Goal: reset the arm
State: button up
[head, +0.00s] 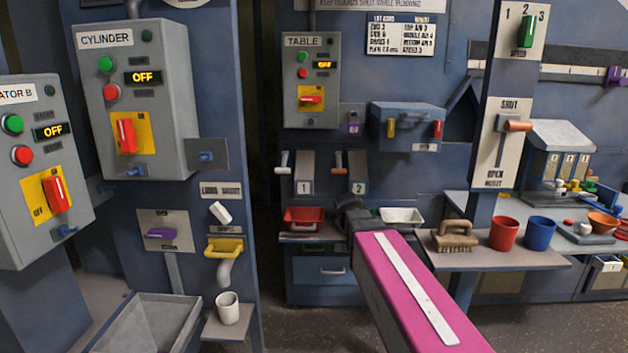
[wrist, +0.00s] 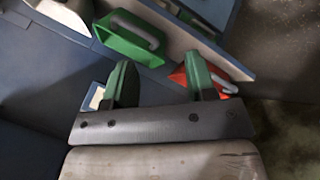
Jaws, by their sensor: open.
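My arm (head: 410,290), magenta with a white stripe, reaches forward from the lower right in the head view. Its dark wrist end lies in front of the shelf between the red tray and the white tray. My gripper (wrist: 158,70) shows in the wrist view with two green fingers spread apart and nothing between them. Its fingers are hidden in the head view. A green tray with a grey handle (wrist: 130,40) lies beyond the fingers. A red tray (wrist: 188,76) is partly behind the right finger.
A red tray (head: 304,217) and a white tray (head: 401,216) sit near the arm. A brush (head: 455,237), a red cup (head: 504,234) and a blue cup (head: 539,233) stand on the right shelf. The CYLINDER box (head: 160,65) and TABLE box (head: 311,110) are on the left and centre.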

jog(key=s+d+f+m+g+y, duration=0.1)
jog(key=s+d+f+m+g, duration=0.1)
jog(key=s+f, duration=0.7)
jog(key=s+d+f+m+g+y, duration=0.1)
jog(key=s+d+f+m+g, duration=0.2)
jog(key=s+f, duration=0.7)
jog(key=shift+s+d+f+m+g, duration=0.2)
jog(key=shift+d+m+g, duration=0.05)
jog(key=shift+m+g, duration=0.75)
